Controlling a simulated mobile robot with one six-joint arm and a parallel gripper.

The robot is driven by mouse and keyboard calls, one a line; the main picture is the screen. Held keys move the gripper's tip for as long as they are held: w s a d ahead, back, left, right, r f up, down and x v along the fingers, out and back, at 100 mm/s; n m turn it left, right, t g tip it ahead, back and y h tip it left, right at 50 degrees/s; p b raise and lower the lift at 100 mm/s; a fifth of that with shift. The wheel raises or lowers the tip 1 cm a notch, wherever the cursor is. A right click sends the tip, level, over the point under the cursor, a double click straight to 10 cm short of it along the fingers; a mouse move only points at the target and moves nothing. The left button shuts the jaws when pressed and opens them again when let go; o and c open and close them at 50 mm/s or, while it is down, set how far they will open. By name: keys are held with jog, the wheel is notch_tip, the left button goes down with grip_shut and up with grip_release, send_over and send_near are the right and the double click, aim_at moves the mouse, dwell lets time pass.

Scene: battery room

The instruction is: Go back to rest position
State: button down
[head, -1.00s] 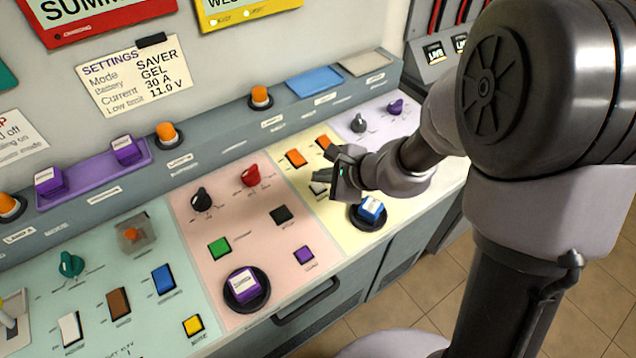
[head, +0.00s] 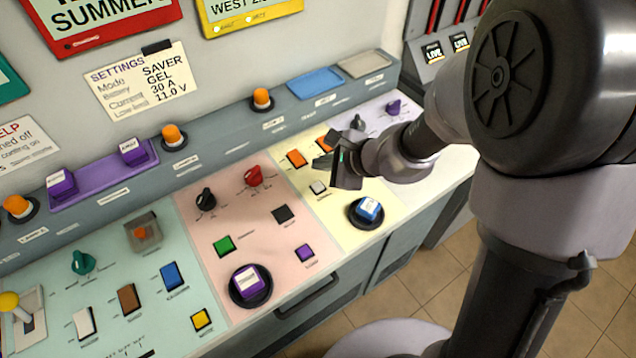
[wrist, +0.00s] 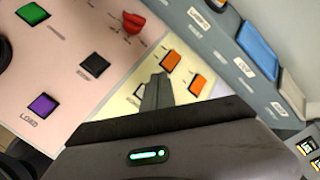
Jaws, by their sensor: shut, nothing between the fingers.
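My gripper (head: 324,164) is over the pale yellow panel (head: 335,213) of the sloped console, beside the orange buttons, in the head view. Its fingers (wrist: 157,93) are together with nothing between them, and they also show at the bottom middle of the wrist view. My arm reaches in from the right of the head view. Whether the fingertips touch the panel, I cannot tell. A white button (head: 318,187) lies just below the fingers, and an orange button (head: 297,159) is just to their left.
A purple block (head: 247,281) sits on a similar holder on the pink panel. Knobs and buttons stand up from the console. The tiled floor (head: 455,275) at the lower right shows bare tiles.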

dwell(0.4)
jog(key=s+a+r+n, duration=0.1)
jog(key=s+r+n, duration=0.35)
jog(key=r, duration=0.35)
jog(key=s+d+r+n+h, duration=0.2)
jog(key=s+d+r+n, duration=0.1)
jog(key=s, duration=0.6)
jog(key=s+d+r+n+h, duration=0.2)
jog(key=s+d+n, duration=0.4)
jog(key=s, duration=0.3)
jog(key=shift+d+r+g+h, duration=0.3)
jog(key=shift+d+r, duration=0.4)
jog(key=shift+r, duration=0.15)
jog(key=shift+a, duration=0.1)
